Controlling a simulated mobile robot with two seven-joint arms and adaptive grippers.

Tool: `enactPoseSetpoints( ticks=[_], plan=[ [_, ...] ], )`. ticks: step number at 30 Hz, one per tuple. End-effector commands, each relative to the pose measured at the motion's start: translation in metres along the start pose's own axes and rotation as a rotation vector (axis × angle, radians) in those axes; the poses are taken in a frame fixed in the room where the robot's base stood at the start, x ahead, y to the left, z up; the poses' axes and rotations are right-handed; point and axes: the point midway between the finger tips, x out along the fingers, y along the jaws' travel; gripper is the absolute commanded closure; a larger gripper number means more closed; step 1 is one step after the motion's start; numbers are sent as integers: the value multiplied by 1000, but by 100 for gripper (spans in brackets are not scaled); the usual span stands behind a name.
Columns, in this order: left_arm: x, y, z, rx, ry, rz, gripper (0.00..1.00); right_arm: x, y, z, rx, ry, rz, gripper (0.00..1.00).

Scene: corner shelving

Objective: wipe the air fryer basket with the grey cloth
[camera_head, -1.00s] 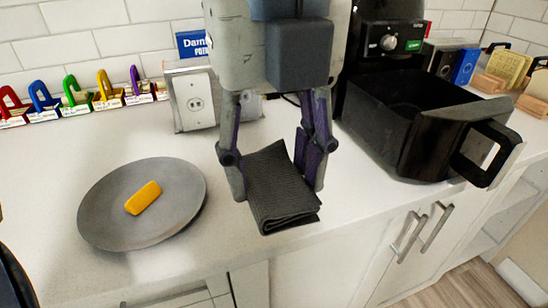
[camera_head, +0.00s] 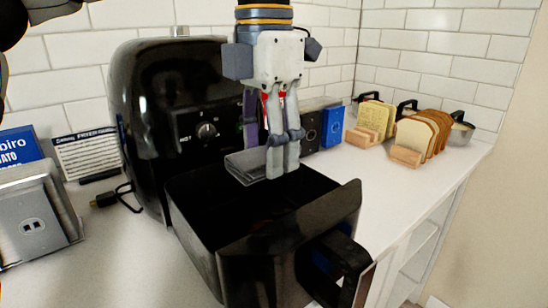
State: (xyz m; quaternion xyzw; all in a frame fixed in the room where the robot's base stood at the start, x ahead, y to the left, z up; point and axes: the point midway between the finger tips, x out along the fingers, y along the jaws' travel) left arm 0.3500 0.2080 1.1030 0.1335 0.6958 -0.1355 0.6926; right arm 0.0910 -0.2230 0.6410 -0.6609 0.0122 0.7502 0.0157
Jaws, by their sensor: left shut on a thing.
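The black air fryer basket (camera_head: 290,250) is pulled out of the black air fryer (camera_head: 150,110), with its open top up and its handle (camera_head: 345,265) toward the front right. My left gripper (camera_head: 268,165) points down over the rear part of the basket's opening. It is shut on the folded grey cloth (camera_head: 243,167), which sticks out to the left of the fingers at about rim height. I cannot tell whether the cloth touches the basket wall. The basket's floor is dark. My right gripper is not in view.
A plug with a cord (camera_head: 107,198) lies beside the fryer. Bread slices in wooden holders (camera_head: 425,130) and a blue box (camera_head: 331,126) stand at the right. The counter right of the basket is clear.

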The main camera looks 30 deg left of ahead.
Motion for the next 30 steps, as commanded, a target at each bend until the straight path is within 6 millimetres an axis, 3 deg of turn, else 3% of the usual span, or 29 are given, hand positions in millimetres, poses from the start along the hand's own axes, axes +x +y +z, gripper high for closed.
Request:
enactPoseSetpoints(
  ticks=[5,21,30],
  plan=[
    [16,1,0,12,2,0,76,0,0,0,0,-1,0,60],
    [99,1,0,10,1,-1,76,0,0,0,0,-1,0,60],
    [120,1,0,10,-1,-1,76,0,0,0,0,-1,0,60]
  ],
)
